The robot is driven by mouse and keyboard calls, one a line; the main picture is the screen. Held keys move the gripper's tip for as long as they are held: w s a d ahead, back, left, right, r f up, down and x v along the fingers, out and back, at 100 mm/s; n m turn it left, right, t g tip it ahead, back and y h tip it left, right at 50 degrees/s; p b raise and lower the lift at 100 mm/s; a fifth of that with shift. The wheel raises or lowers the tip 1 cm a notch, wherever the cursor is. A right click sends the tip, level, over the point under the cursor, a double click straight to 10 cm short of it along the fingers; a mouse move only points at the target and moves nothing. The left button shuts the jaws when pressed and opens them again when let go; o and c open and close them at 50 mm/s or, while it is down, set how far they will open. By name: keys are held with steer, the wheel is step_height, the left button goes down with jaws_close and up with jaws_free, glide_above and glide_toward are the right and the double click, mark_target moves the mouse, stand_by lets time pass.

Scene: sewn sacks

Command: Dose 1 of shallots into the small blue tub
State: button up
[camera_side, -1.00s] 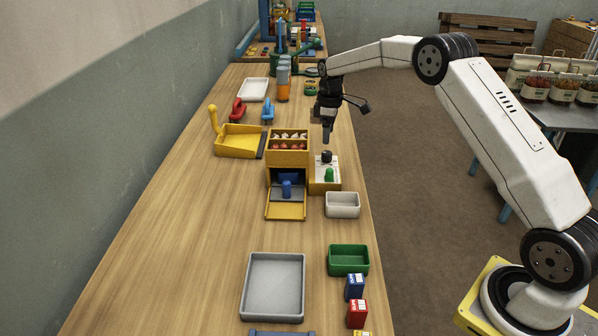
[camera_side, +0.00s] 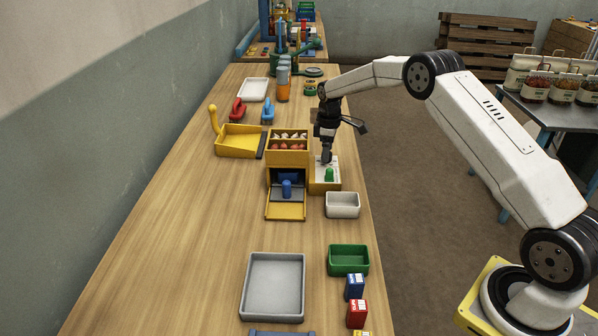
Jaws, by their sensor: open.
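A yellow dispenser (camera_side: 287,158) stands mid-bench. Its top holds pale bulbs in the back row and reddish bulbs (camera_side: 285,145) in front; I cannot tell for sure which are shallots. A small blue container with an upright blue grip (camera_side: 287,189) sits in the dispenser's lower opening, and looks like the blue tub; its inside is hidden. A control box (camera_side: 318,187) with a green button (camera_side: 329,174) stands to the right of the dispenser. My gripper (camera_side: 326,160) points down over the back of this box, at the black knob, which it now hides. Contact cannot be made out.
A white tub (camera_side: 342,205), a green tub (camera_side: 348,260) and a grey tray (camera_side: 273,287) stand nearer the camera. Blue and red cartons (camera_side: 356,312) are at the front right. A yellow scoop pan (camera_side: 239,140) is left of the dispenser. The bench's left middle is clear.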

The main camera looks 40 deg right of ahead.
steer(key=shift+f, duration=0.85)
jaws_close()
steer(key=shift+m, duration=0.4)
steer(key=m, duration=1.1)
